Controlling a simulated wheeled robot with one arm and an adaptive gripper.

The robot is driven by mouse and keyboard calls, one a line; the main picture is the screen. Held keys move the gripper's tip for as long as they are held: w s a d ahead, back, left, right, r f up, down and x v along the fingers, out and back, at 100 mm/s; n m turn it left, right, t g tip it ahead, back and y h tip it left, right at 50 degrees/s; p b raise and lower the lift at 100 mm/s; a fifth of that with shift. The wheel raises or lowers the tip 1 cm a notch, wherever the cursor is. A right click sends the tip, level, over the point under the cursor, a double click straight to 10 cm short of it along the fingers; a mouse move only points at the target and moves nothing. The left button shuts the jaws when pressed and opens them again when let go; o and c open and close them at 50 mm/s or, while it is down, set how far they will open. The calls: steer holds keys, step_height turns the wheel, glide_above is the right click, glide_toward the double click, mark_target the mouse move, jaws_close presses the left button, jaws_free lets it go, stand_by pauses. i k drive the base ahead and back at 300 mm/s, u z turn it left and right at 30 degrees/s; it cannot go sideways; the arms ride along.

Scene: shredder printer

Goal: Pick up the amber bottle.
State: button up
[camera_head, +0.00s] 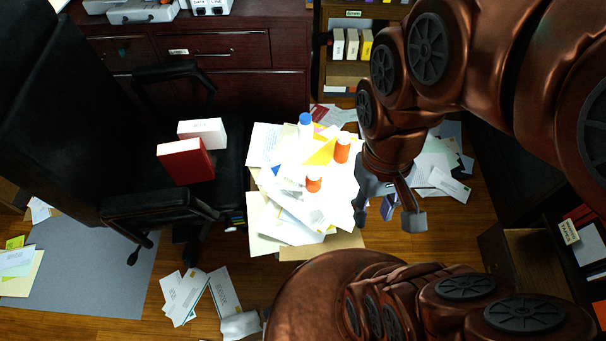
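Two amber-orange bottles stand on a paper-covered pile in the head view. One amber bottle (342,150) is at the pile's upper right. The other amber bottle (313,183) is lower and closer to the middle. I cannot tell which one the task names. My gripper (388,218) hangs to the right of both bottles, by the right edge of the pile. Its two fingers are spread, with nothing visible held between them. It is apart from both bottles in the picture.
A blue-capped bottle (305,125) stands near the amber bottles. Loose papers (290,215) cover the pile. A cabinet (525,265) stands at right.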

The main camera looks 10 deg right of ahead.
mark_target(313, 179)
steer(key=u, duration=1.85)
steer(key=k, duration=1)
steer(key=z, duration=0.4)
